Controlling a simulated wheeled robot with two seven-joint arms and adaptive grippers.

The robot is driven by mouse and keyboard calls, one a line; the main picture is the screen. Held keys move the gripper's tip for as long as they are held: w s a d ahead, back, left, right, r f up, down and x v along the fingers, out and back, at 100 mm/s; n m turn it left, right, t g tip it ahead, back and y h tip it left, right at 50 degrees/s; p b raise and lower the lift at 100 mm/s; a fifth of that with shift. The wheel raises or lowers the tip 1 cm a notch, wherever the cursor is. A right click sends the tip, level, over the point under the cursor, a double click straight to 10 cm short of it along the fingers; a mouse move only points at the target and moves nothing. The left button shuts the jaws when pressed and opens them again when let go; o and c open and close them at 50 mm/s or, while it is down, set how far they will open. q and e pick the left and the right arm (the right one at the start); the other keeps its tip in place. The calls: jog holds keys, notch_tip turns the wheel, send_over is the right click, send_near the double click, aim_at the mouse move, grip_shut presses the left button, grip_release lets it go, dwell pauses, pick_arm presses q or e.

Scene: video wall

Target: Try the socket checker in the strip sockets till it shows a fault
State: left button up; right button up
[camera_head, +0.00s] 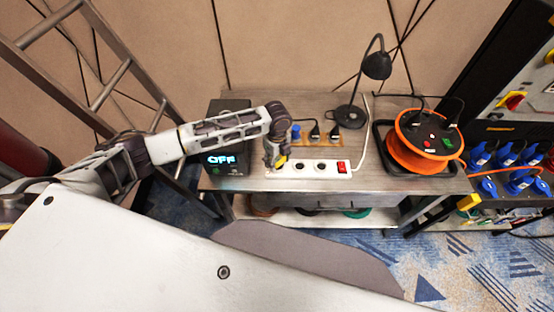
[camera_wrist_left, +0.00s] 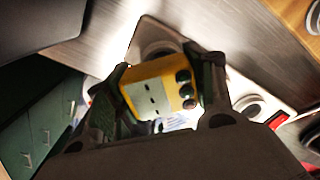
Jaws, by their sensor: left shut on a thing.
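The socket checker (camera_wrist_left: 160,92) is a yellow block with a pale face with dark slots and several dark round lamps along one side; none looks lit. My left gripper (camera_wrist_left: 165,98) is shut on it. In the head view the left gripper (camera_head: 279,163) points down at the left end of the white strip (camera_head: 310,174), and only a bit of yellow shows. Empty round sockets and a red switch (camera_head: 342,166) lie to its right; the switch also shows in the wrist view (camera_wrist_left: 277,118). I cannot tell whether the checker is seated in a socket. My right gripper is out of view.
A dark box (camera_head: 233,180) reading OFF stands left of the strip on the bench. Behind the strip is a wooden board (camera_head: 318,141) with black plugs and a blue one. A black lamp (camera_head: 350,115) and an orange cable reel (camera_head: 415,160) stand to the right.

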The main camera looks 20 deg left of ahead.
pick_arm(q)
jog(key=shift+f, duration=0.3)
jog(key=shift+f+b, duration=0.35)
jog(key=shift+f, duration=0.25)
dwell(0.9)
jog(key=o, duration=1.2)
jog(key=shift+o, duration=0.2)
jog(key=o, duration=0.4)
